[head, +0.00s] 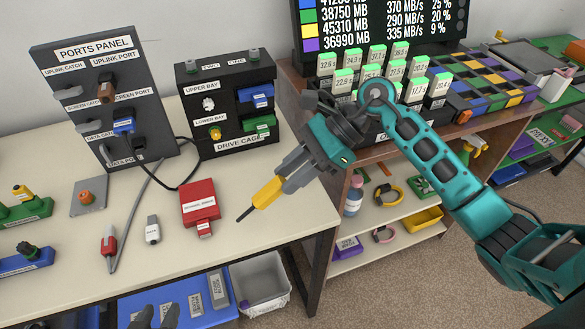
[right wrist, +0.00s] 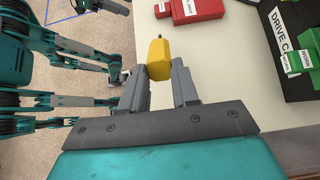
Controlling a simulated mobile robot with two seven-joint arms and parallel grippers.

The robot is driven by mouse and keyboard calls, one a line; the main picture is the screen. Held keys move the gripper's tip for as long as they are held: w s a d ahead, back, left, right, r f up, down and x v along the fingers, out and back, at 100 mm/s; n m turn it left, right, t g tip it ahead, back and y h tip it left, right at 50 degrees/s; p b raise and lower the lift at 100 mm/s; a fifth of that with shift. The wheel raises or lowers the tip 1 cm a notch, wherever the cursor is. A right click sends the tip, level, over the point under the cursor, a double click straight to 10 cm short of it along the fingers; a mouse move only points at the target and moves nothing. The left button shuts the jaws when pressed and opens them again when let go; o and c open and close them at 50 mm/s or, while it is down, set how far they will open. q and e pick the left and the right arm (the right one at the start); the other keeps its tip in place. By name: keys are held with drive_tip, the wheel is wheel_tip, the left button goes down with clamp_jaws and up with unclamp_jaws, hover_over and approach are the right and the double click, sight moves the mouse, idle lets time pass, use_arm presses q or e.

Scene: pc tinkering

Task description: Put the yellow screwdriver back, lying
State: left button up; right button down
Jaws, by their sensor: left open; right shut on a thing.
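The yellow screwdriver (head: 267,194) is in my right gripper (head: 279,187), over the front right part of the workbench. Its dark shaft points down and to the left, tilted, toward the table top; I cannot tell whether the tip touches. In the right wrist view the yellow handle (right wrist: 159,58) sits between the two grey fingers of my right gripper (right wrist: 159,75), which are shut on it. My left gripper (head: 157,317) shows only as dark fingertips at the bottom edge, apart and empty, over the blue tray.
A red drive (head: 200,200) and a white stick (head: 153,230) lie left of the screwdriver. The drive cage (head: 222,105) and ports panel (head: 95,95) stand behind. A blue tray (head: 225,313) and white bin (head: 262,280) are below the bench edge. A shelf unit (head: 375,235) stands right.

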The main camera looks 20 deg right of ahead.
use_arm(q)
drive_tip(key=shift+w+d+r+b, duration=0.3)
drive_tip(key=shift+w+d+r, duration=0.05)
drive_tip(key=shift+d, duration=0.15)
use_arm(e)
drive_tip(key=shift+f, duration=0.6)
use_arm(q)
drive_tip(key=shift+a+f, duration=0.2)
drive_tip(key=shift+f, duration=0.05)
use_arm(e)
drive_tip(key=shift+f, duration=0.15)
use_arm(q)
drive_tip(key=shift+f+b, duration=0.35)
use_arm(e)
drive_tip(key=shift+f, duration=0.15)
